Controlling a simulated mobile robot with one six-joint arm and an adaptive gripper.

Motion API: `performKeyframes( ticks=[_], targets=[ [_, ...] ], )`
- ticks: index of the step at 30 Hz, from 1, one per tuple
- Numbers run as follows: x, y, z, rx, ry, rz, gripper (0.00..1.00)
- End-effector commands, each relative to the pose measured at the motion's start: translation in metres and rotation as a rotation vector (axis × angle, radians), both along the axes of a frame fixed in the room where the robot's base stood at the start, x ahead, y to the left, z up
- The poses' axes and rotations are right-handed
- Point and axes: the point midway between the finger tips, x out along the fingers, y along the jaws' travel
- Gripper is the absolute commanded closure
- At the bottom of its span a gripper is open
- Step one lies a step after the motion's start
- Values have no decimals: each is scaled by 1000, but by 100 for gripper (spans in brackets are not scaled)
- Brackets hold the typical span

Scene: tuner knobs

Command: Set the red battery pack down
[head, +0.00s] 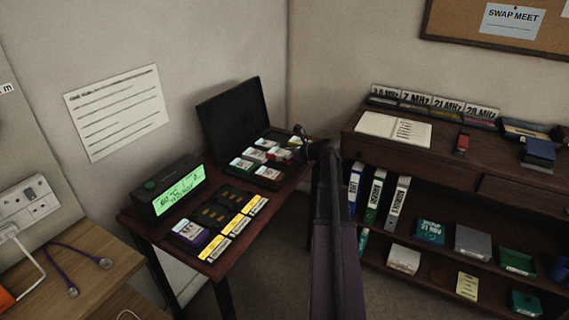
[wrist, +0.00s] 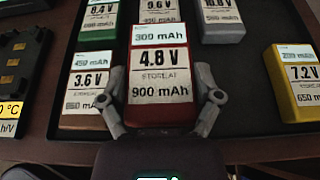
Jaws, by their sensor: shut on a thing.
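The red battery pack (wrist: 162,75) is between the two fingers of my gripper (wrist: 160,98) in the wrist view. It has a white label reading 4.8 V, and the fingers are shut on its sides. The pack lies above or in the dark case (wrist: 258,78), among other packs; I cannot tell whether it touches the case floor. In the head view my gripper (head: 299,143) is at the right side of the open black case (head: 232,115), and a bit of red (head: 284,154) shows just left of it.
Green, grey and yellow packs (wrist: 298,85) surround the red one. A charger rack (head: 215,215) with yellow labels and a purple pack (head: 190,233) stands in front of the case. A green-lit display unit (head: 175,190) is at left. A wooden shelf unit (head: 465,165) stands at right.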

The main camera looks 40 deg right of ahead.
Motion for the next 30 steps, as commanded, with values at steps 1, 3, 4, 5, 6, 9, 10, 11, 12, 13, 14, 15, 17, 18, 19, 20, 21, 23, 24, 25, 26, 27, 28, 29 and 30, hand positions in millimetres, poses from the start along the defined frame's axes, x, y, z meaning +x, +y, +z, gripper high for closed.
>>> performKeyframes(
  ticks=[1, 3, 4, 5, 6, 9, 10, 11, 12, 13, 14, 15, 17, 18, 19, 20, 21, 23, 24, 25, 26, 27, 28, 29, 30],
  targets=[
    [0, 0, 0, 0, -1, 0, 73],
    [0, 0, 0, 0, -1, 0, 73],
    [0, 0, 0, 0, -1, -1, 73],
    [0, 0, 0, 0, 0, -1, 73],
    [0, 0, -1, 0, 0, -1, 73],
    [-1, 0, -6, 0, 0, -1, 73],
    [-1, 0, -8, 0, 0, -1, 73],
    [-1, 0, -10, 0, 0, -1, 73],
    [-1, 0, -13, 0, 0, -1, 73],
    [-1, 0, -16, 0, 0, -1, 73],
    [-1, -1, -18, 0, 0, -1, 73],
    [-1, 0, -22, 0, 0, -1, 73],
    [-1, -1, -26, 0, -1, -1, 73],
    [-1, -1, -29, 0, -1, -1, 73],
    [-1, -1, -31, 0, -1, -1, 73],
    [-1, -1, -32, 0, -1, -1, 73],
    [-1, -1, -34, 1, -1, -1, 73],
    [-1, -1, -35, 1, -1, -1, 73],
    [-1, -1, -36, 1, -1, -1, 73],
    [-1, -1, -36, 1, -1, -1, 73],
    [-1, -1, -36, 1, -1, -1, 73],
    [-1, -1, -35, 1, -1, -2, 73],
    [-1, -1, -35, 1, -1, -2, 73],
    [-1, -1, -35, 1, -1, -2, 73],
    [-1, -1, -35, 1, -1, -2, 73]
  ],
)
